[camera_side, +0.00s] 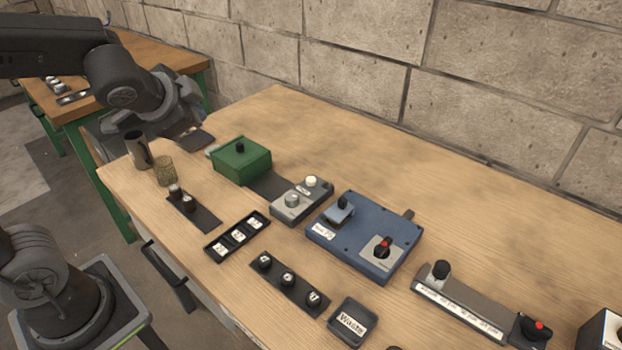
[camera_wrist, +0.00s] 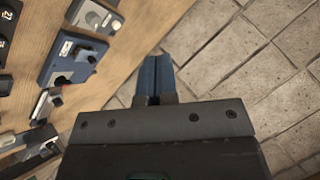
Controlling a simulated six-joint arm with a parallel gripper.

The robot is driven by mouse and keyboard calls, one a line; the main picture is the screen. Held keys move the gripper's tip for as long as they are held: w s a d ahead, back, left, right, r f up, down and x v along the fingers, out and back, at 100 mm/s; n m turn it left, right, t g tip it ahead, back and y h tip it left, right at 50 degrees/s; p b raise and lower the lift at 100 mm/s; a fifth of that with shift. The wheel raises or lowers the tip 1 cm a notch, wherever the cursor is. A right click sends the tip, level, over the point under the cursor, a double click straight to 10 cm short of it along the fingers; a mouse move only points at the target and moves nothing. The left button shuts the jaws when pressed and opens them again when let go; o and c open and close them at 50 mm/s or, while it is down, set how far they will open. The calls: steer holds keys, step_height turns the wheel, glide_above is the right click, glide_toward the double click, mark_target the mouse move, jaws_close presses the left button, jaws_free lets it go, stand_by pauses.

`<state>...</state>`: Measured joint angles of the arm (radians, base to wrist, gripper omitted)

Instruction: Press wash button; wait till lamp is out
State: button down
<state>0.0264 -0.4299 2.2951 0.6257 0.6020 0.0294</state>
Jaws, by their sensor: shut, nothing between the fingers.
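A grey control box (camera_side: 287,213) stands mid-table in the side view. It carries a round grey knob or button (camera_side: 292,199) and a pale cream round cap (camera_side: 312,182). Its small label is unreadable, so I cannot tell which is the wash button or the lamp, or whether anything is lit. The box also seems to show at the top left of the wrist view (camera_wrist: 95,15). My gripper (camera_wrist: 157,62) shows in the wrist view with its blue fingers together and empty, away from the controls. In the side view my arm is at the upper left; its fingertips cannot be made out.
A green box (camera_side: 241,166) with a black knob stands left of the grey box. A blue box (camera_side: 345,245) with a red-topped stick is at its right. Several small trays, including one labelled Waste (camera_side: 352,322), line the front. A block wall (camera_side: 350,60) runs behind.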

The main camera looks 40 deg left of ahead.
steer(key=w+m+t, duration=0.3)
steer(key=w+m, duration=0.3)
steer(key=w, duration=0.3)
steer(key=m+g+h, duration=0.3)
steer(key=m+h, duration=0.4)
steer(key=m, duration=1.3)
glide_above(309, 178)
step_height(309, 178, down, 13)
steer(key=shift+n, duration=0.3)
steer(key=shift+f, duration=4.25)
steer(key=shift+f, duration=0.15)
steer(key=shift+f, duration=0.3)
